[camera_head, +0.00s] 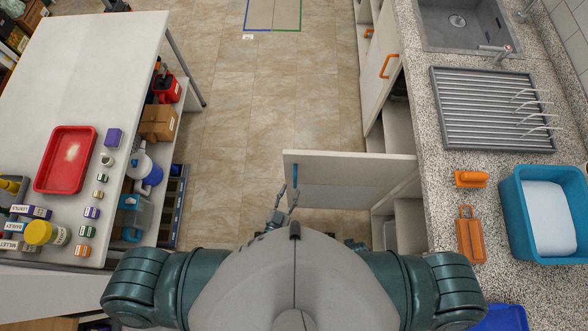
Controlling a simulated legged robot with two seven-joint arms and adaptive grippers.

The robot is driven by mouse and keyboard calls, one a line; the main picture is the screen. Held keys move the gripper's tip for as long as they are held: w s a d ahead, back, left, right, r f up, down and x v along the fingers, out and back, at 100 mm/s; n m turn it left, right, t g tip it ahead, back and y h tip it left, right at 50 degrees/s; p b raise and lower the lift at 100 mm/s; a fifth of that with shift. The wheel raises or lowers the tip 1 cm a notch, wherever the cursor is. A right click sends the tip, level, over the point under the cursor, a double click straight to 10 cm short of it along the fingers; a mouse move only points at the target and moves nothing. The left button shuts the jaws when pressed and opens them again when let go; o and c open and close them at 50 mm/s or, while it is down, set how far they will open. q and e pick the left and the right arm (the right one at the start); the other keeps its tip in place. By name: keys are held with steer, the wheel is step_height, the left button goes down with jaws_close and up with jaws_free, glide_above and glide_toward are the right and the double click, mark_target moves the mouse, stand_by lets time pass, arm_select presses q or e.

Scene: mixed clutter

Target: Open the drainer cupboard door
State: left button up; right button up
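The white cupboard door with the blue handle (350,170) stands swung out from the counter front, roughly square to it, below the grey dish drainer (490,108). Its blue handle (295,175) is at the door's free left end. My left gripper (289,199) is small in view, just below the handle and close to it. I cannot tell whether it touches the handle or whether its fingers are shut. My torso hides most of the arm behind it. My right gripper is not visible.
Another cupboard door with an orange handle (389,66) stands farther along the counter. A grey sink (462,22), blue basin (578,215) and orange items are on the counter. The white table (75,95) at left holds a red tray (66,160). The tiled floor between is clear.

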arm_select(q)
steer(key=v, duration=0.6)
steer(key=shift+s+a, duration=0.25)
